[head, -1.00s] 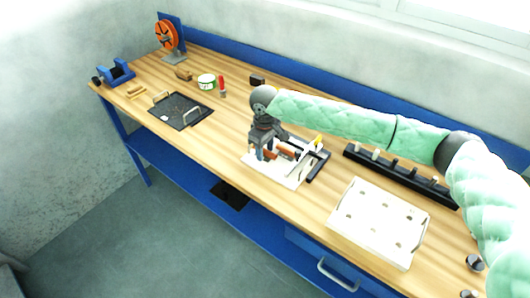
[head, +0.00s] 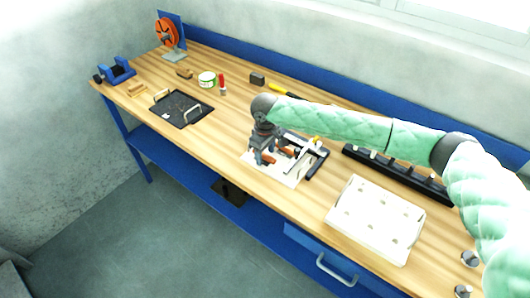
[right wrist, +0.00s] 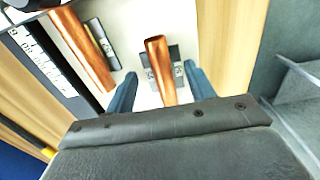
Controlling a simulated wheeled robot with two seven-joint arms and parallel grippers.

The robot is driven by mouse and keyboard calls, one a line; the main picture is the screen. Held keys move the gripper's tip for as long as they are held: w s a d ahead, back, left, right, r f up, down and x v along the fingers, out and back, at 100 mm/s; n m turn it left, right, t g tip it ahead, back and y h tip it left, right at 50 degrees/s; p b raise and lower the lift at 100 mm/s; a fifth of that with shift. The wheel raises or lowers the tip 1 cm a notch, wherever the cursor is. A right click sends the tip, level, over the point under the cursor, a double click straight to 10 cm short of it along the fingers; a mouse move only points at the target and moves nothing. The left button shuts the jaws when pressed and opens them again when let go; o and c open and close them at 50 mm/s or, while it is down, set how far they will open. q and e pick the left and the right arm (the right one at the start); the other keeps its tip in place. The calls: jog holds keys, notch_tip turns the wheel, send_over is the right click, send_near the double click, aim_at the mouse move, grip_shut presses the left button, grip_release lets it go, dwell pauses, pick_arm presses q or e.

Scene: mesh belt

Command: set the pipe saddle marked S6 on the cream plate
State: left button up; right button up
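My right gripper (head: 264,161) is low over a pale cream plate (head: 287,181) near the middle of the bench. In the right wrist view its two fingers (right wrist: 160,88) stand apart, one on each side of a copper pipe piece (right wrist: 157,60), with gaps visible on both sides. A grey saddle-like piece (right wrist: 176,54) with small dark marks lies under that pipe; I cannot read the marks, so S6 is not identified. A second copper pipe (right wrist: 82,48) lies to the left, beside another grey piece (right wrist: 103,42). My left gripper is out of view.
A white board with several holes (head: 377,218) lies to the right, and a black rack (head: 397,172) behind it. A dark frame with a ruled scale (right wrist: 40,58) borders the plate. A black handled tray (head: 182,109) and a hammer (head: 258,79) are farther left.

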aim_at(265, 154)
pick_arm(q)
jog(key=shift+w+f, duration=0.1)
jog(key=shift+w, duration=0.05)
pick_arm(e)
jog(key=shift+s+f, duration=0.3)
jog(key=shift+f, duration=0.1)
jog(key=shift+r, duration=0.1)
jog(key=shift+w+a+r+b, duration=0.1)
jog(key=shift+r+b, duration=0.15)
jog(key=shift+b, duration=0.05)
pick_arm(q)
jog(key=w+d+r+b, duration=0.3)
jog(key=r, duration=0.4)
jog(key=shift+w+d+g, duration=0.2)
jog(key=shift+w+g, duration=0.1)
pick_arm(e)
notch_tip(265, 154, up, 12)
jog(key=shift+w+r, duration=0.15)
jog(key=shift+r, duration=0.05)
